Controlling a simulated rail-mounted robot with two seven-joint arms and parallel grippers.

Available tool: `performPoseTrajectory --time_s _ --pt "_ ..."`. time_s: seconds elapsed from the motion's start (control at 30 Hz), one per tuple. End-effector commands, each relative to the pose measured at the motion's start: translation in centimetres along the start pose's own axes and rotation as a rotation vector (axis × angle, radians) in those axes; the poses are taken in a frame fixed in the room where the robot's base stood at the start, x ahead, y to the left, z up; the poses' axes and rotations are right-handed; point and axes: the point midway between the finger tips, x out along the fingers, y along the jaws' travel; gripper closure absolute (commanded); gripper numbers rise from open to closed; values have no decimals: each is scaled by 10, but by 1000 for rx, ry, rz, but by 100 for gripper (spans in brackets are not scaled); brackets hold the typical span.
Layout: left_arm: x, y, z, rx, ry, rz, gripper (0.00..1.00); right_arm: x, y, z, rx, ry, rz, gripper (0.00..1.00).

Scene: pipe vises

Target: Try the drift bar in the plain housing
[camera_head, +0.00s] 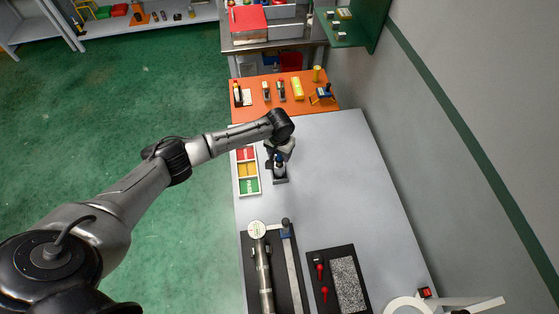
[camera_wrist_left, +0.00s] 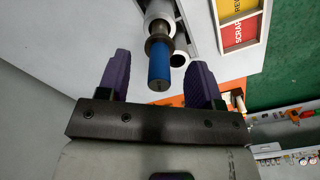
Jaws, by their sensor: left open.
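A bar with a blue handle (camera_wrist_left: 159,66) and a dark collar, which I take for the drift bar, stands between my left gripper's fingers in the left wrist view. Its handle points toward my gripper, and a pale cylindrical part (camera_wrist_left: 160,12) shows beyond the collar. My left gripper (camera_wrist_left: 160,72) is open, with purple fingers apart on both sides of the handle. In the head view my left gripper (camera_head: 280,152) is above a small dark block (camera_head: 280,180) on the bench. I cannot tell which part is the plain housing. My right gripper is out of view.
A tray (camera_head: 259,192) with red, yellow and green compartments lies just left of the block. A dark mat (camera_head: 274,257) with a long metal cylinder and a black board (camera_head: 312,257) with red-handled tools lie nearer. An orange mat (camera_head: 250,113) holds several tools. The bench (camera_head: 330,170) is clear to the right.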

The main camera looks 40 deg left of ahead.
Motion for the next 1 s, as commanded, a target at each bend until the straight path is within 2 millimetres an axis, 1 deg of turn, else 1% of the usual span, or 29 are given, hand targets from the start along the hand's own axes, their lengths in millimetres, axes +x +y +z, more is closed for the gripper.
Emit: performPoseTrajectory --time_s 0.13,0.27,0.7,0.9,1.0 --pt "-2 0 0 0 0 0 40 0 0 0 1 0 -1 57" --pt "-15 0 0 1 2 1 40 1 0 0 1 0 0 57" --pt "-98 0 -1 0 4 2 40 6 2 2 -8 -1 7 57" --pt "-124 0 0 0 2 0 40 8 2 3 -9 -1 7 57" --pt "-132 0 0 -1 2 1 40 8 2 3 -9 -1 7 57"
